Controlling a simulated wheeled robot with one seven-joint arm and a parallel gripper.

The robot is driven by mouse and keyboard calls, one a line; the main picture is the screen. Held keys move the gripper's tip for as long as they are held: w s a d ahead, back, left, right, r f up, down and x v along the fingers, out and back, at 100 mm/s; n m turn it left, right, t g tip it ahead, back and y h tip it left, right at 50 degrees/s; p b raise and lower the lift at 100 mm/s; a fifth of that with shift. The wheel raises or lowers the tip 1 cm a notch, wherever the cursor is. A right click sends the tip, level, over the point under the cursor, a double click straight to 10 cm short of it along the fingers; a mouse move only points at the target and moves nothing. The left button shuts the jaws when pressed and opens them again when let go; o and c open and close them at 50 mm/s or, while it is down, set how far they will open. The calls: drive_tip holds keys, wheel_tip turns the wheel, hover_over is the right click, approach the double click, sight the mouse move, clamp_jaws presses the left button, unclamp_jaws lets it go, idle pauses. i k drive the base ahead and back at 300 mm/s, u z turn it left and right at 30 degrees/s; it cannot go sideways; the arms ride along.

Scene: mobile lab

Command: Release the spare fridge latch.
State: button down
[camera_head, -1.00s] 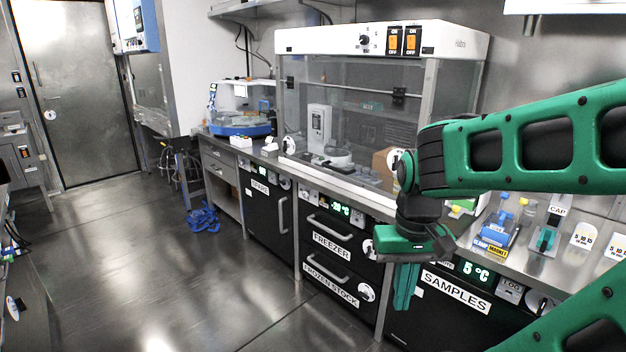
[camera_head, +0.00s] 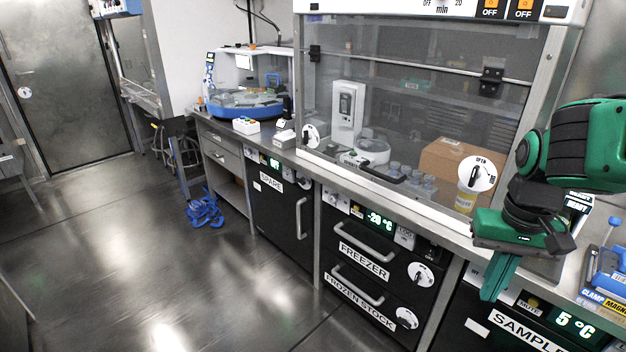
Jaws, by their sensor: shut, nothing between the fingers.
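The spare fridge (camera_head: 272,230) is a black-fronted unit under the bench, left of the freezer. It has a white SPARE label (camera_head: 271,181), a small green display and a vertical grey handle (camera_head: 300,218) on its right side. The fridge door looks closed. My gripper (camera_head: 499,280) is at the right, pointing down with its green fingers shut and empty. It is in front of the bench near the samples fridge, well away from the spare fridge.
The freezer (camera_head: 375,235) and frozen stock drawers, with round white dials, stand between my gripper and the spare fridge. A glass-fronted hood (camera_head: 400,110) sits above on the bench. Blue straps (camera_head: 204,212) lie on the floor at left. The open floor (camera_head: 150,270) is clear.

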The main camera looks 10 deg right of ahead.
sight(301, 181)
drive_tip(key=u, duration=0.05)
drive_tip(key=k, duration=0.45)
drive_tip(key=u, duration=0.55)
drive_tip(key=i, duration=1.35)
drive_tip(key=u, duration=0.25)
